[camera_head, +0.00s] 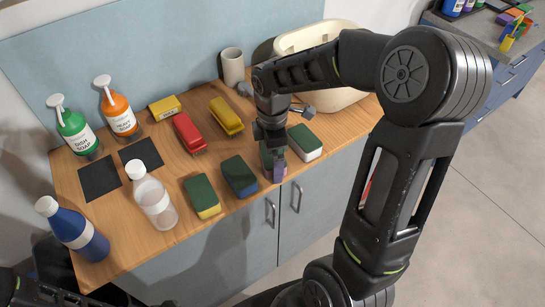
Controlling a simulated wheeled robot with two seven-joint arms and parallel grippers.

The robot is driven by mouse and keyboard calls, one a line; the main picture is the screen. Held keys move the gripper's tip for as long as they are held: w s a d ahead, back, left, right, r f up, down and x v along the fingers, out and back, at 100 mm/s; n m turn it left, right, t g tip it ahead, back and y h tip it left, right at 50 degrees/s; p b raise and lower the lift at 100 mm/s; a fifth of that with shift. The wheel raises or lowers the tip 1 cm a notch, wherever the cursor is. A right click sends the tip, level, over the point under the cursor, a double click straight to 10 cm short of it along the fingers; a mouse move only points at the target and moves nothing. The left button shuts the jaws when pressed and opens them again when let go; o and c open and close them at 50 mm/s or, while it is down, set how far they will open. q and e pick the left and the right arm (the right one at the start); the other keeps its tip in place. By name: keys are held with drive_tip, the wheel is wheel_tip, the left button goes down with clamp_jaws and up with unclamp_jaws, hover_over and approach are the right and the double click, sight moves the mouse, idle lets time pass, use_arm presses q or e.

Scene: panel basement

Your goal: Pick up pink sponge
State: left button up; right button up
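A sponge with a pink-purple side (279,173) and a green top sits at the front edge of the wooden counter, partly hidden under my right gripper. My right gripper (272,150) points down right over this sponge, with its fingertips at the sponge's upper part. The fingers overlap the sponge, so I cannot tell whether they are closed on it. Dark parts of my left arm show at the bottom left, but its fingertips are not in view.
A blue-and-green sponge (239,176) stands close on the left, a white-and-green one (305,143) close on the right. A yellow-green sponge (202,196), red brush (189,133) and yellow brush (226,116) lie further left. Bottles line the left side. A sink (318,36) is behind.

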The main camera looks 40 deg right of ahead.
drive_tip(key=shift+c, duration=0.4)
drive_tip(key=c, duration=1.2)
wheel_tip(320, 180, up, 10)
drive_tip(key=shift+r+b, duration=0.1)
drive_tip(key=shift+b, duration=0.45)
drive_tip(key=o, duration=0.9)
drive_tip(key=c, duration=0.7)
drive_tip(key=shift+o, duration=0.2)
